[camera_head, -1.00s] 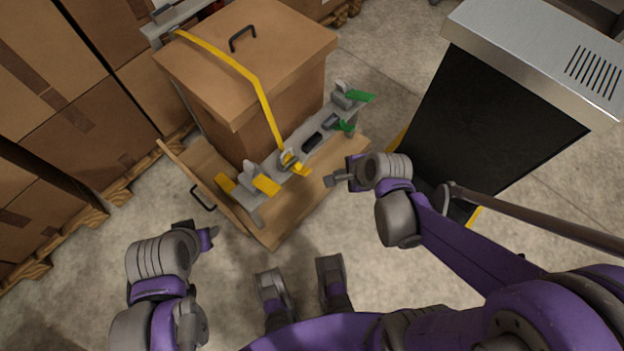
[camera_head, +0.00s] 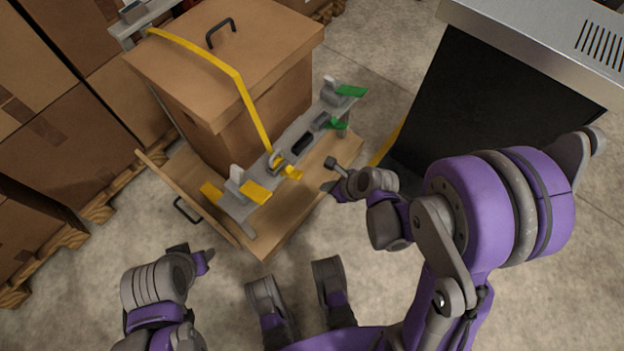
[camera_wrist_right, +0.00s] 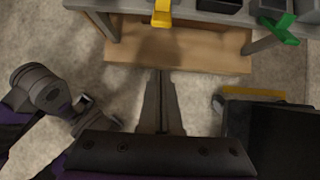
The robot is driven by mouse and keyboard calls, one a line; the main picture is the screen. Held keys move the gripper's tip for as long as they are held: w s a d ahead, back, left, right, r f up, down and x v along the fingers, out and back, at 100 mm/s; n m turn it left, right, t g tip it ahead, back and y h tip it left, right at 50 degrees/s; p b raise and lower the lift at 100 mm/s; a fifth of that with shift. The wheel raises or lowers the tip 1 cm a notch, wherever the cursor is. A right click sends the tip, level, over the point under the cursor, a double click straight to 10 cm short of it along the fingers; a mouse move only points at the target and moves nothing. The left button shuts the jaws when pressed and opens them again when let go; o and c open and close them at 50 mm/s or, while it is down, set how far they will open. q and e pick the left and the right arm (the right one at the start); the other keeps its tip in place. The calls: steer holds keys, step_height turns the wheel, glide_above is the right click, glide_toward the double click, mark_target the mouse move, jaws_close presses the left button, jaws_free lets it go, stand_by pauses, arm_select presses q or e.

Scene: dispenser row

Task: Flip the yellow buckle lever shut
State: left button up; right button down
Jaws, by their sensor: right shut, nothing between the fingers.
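The yellow buckle lever (camera_head: 288,171) sticks out from a grey buckle on the grey bar (camera_head: 268,180), at the lower end of a yellow strap (camera_head: 252,108). In the right wrist view the lever (camera_wrist_right: 161,14) shows at the top centre, pointing towards my gripper. My right gripper (camera_head: 332,164) is shut and empty, to the right of the lever and apart from it. Its fingers (camera_wrist_right: 160,85) lie together in the wrist view, below the lever. My left gripper (camera_head: 195,256) is at the lower left, away from the bar; its finger gap is unclear.
The strap crosses a large brown box (camera_head: 225,55) on a wooden base (camera_head: 290,218). Yellow paddles (camera_head: 255,193) and green paddles (camera_head: 350,91) sit on the bar. A black and metal cabinet (camera_head: 480,95) stands at right.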

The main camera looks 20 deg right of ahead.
mark_target(289, 170)
steer(key=b+x, duration=0.3)
steer(key=x, duration=0.6)
steer(key=shift+w+a+r, duration=0.4)
steer(key=shift+w+r, duration=0.2)
steer(key=shift+r, duration=0.05)
steer(key=shift+w+a+r, duration=0.4)
steer(key=shift+w+r, duration=0.2)
steer(key=shift+r, duration=0.1)
